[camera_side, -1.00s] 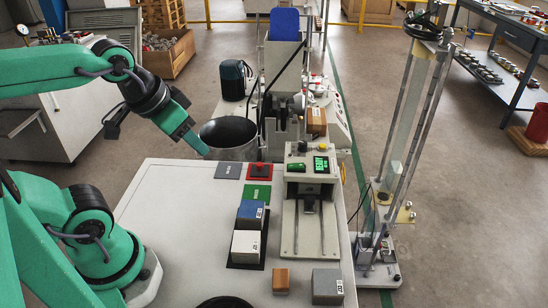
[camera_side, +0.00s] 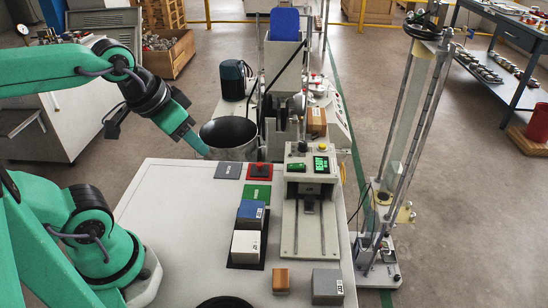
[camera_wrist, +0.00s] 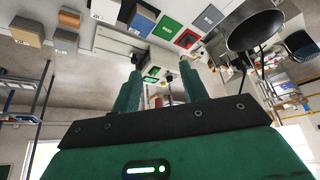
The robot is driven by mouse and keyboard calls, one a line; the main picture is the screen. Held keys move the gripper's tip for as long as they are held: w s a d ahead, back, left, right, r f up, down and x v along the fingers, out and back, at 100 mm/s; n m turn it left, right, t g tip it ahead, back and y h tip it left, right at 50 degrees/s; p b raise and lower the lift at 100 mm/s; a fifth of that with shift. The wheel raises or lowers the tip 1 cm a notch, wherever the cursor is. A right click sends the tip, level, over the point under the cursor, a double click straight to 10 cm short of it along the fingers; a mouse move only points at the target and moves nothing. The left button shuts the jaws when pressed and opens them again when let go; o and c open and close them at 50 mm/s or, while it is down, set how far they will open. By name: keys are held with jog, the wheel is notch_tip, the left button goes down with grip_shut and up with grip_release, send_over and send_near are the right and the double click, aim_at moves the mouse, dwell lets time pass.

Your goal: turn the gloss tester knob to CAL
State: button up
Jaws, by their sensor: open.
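The gloss tester (camera_side: 312,158) stands at the back right of the white table, with a lit green display on its front. A small dark round part, perhaps the knob, sits on its top; its marks are too small to read. My gripper (camera_side: 204,152) is well left of the tester, above the table's back left edge and beside a grey metal bin. In the wrist view my gripper (camera_wrist: 158,88) has its two green fingers apart with nothing between them. The tester's green display (camera_wrist: 153,71) shows small beyond the fingers there.
Grey, green and red tiles (camera_side: 257,193) lie flat left of the tester. Blue (camera_side: 250,212) and white (camera_side: 246,246) blocks stand in front of them. A brown block (camera_side: 281,279) and a grey block (camera_side: 327,284) are near the front. The metal bin (camera_side: 229,134) stands behind the table.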

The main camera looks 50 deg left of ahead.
jog(key=shift+o, duration=0.2)
jog(key=shift+w+r, duration=0.1)
jog(key=m+g, duration=0.4)
jog(key=g, duration=0.1)
send_over(303, 143)
notch_tip(303, 143, down, 6)
jog(key=shift+f, duration=0.15)
jog(key=shift+w+f+m+g, duration=0.15)
jog(key=shift+f+m+g, duration=0.15)
jog(key=shift+f, duration=0.05)
jog(key=shift+f, duration=0.1)
jog(key=shift+f, duration=3.8)
